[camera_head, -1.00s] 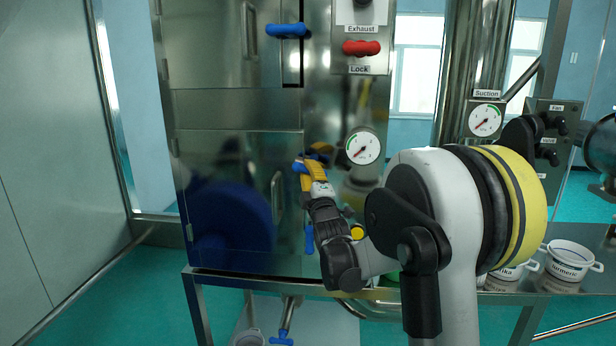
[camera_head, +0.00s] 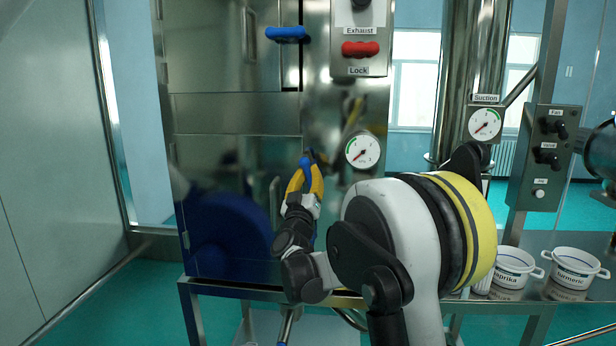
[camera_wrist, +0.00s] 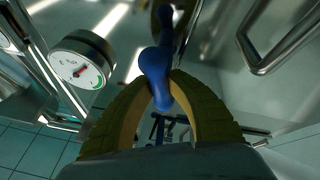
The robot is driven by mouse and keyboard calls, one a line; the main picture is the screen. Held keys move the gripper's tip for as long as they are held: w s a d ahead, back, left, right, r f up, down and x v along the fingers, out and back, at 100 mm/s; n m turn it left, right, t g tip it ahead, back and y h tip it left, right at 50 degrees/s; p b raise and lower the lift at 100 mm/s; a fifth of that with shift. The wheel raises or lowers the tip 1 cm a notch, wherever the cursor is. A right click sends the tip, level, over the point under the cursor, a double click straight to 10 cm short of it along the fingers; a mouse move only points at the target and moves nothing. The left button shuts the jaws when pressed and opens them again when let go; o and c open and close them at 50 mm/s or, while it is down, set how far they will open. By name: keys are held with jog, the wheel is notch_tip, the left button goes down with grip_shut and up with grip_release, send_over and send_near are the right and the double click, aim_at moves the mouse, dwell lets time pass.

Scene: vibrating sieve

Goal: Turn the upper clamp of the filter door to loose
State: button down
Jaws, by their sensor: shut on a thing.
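The upper clamp of the filter door (camera_head: 306,162) is a blue lever at the right edge of the lower steel door (camera_head: 228,155). My gripper (camera_head: 304,179) has its yellow fingers shut on it. In the wrist view, the blue lever (camera_wrist: 155,66) sits between the tips of my gripper (camera_wrist: 162,88), its rounded end towards me. Its other end runs up the picture. In the head view the lever now looks close to upright, and my fingers hide part of it. The lower clamp is mostly hidden behind my arm.
A pressure gauge (camera_head: 362,150) sits close to the right of the clamp. A door handle (camera_head: 274,200) is just left of my gripper. Another blue lever (camera_head: 286,33) and a red Lock handle (camera_head: 361,49) are above. White pots (camera_head: 575,268) stand at right.

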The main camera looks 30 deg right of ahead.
jog(key=shift+r+m+g+h, duration=0.1)
jog(key=shift+m+g+h, duration=0.55)
jog(key=shift+m, duration=0.85)
jog(key=shift+m+g+h, duration=0.55)
jog(key=shift+m+g, duration=0.1)
jog(key=shift+m, duration=1.15)
jog(key=c, duration=1.3)
grip_release()
jog(key=shift+s, duration=0.1)
jog(key=v, duration=1.2)
jog(key=shift+r, duration=0.1)
